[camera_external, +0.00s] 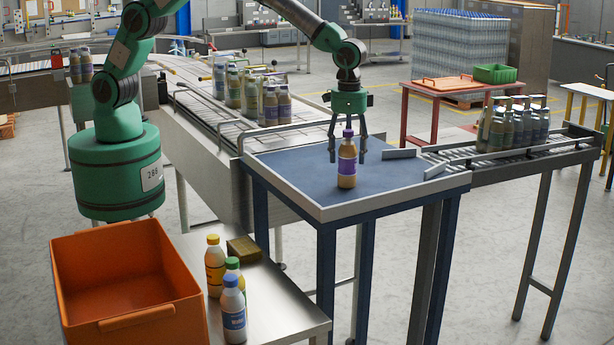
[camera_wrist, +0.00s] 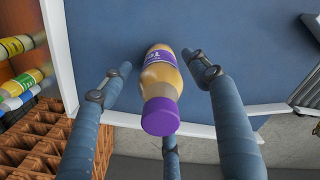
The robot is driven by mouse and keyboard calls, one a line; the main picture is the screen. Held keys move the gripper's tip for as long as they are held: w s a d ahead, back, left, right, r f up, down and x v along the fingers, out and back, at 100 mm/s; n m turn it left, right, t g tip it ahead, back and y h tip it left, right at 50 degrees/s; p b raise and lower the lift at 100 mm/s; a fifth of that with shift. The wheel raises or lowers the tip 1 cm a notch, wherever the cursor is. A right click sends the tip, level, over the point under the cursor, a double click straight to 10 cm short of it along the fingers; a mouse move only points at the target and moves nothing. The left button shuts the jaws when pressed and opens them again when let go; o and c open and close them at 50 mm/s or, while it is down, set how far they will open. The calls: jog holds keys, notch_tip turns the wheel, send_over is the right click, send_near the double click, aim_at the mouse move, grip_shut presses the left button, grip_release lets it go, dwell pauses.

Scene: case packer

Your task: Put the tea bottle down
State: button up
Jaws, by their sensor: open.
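The tea bottle (camera_external: 347,162), amber with a purple cap and purple label, stands upright on the blue-topped table (camera_external: 290,165). It also shows in the wrist view (camera_wrist: 160,85), seen from above with its cap toward the camera. My gripper (camera_external: 348,155) is above and around the bottle's upper part. Its fingers are spread, with gaps between them and the bottle in the wrist view (camera_wrist: 158,75). The bottle's base rests on the table surface.
An orange bin (camera_external: 125,260) stands at the front left, beside several bottles on a steel table (camera_external: 280,300). A conveyor (camera_external: 205,100) with bottles lies behind left. A roller conveyor (camera_external: 560,140) with a bottle pack is at the right. A raised rim edges the blue table.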

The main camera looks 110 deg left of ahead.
aim_at(347, 130)
notch_tip(347, 130, up, 9)
jog(key=shift+r+b, duration=0.1)
jog(key=shift+b, duration=0.45)
jog(key=shift+r, duration=0.1)
dwell(0.4)
jog(key=shift+s+r, duration=0.2)
jog(key=shift+r, duration=0.1)
jog(key=s+a+r+m+t, duration=0.1)
jog(key=s+a+r+t, duration=0.2)
jog(key=s+r, duration=1.8)
jog(key=s+a+f+t, duration=0.1)
jog(key=s+f, duration=0.1)
jog(key=s, duration=1.3)
jog(key=s+f+m+t, duration=0.1)
jog(key=s, duration=1.5)
jog(key=shift+a+f+t, duration=0.3)
jog(key=shift+a+f, duration=0.05)
jog(key=shift+a, duration=0.05)
